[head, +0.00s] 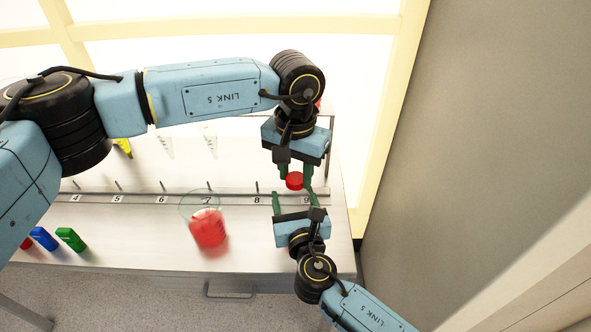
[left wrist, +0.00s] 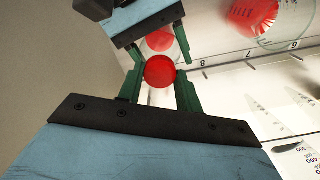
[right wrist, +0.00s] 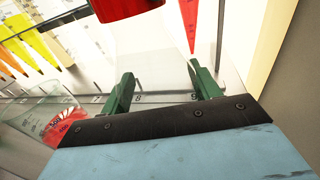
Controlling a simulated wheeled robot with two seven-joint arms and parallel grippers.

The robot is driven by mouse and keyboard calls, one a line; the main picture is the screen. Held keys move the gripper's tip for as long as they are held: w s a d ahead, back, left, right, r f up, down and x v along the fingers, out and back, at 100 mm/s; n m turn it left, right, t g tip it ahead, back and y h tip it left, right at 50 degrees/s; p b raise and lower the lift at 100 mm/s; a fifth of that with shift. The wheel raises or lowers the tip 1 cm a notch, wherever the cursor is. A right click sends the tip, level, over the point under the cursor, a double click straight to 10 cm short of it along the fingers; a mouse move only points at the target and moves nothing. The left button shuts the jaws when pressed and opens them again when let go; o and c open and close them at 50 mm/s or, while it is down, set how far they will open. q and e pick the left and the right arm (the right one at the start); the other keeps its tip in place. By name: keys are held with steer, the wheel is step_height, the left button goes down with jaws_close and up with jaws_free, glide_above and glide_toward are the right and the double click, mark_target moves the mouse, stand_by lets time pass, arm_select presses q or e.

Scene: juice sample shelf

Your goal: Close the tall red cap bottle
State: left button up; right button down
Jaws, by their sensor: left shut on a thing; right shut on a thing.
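A round red cap (head: 294,181) is between the fingers of my left gripper (head: 296,174), above the numbered rail near mark 9. In the left wrist view the red cap (left wrist: 160,71) sits between both fingers, which are shut on it. My right gripper (head: 293,201) is just in front of and below the left one. In the right wrist view its fingers are either side of a pale, see-through bottle body (right wrist: 155,60), with red at the picture's top. The bottle is mostly hidden in the head view. I cannot tell whether cap and bottle touch.
A clear beaker (head: 208,230) of red liquid stands on the table left of the grippers. Small red, blue and green items (head: 70,239) lie at the front left. The numbered rail (head: 140,197) crosses the table. A grey wall (head: 480,120) is at right.

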arm_select(q)
steer(key=m, duration=0.6)
steer(key=shift+m, duration=0.3)
steer(key=o, duration=1)
steer(key=shift+c, duration=0.2)
steer(key=shift+r, duration=2.25)
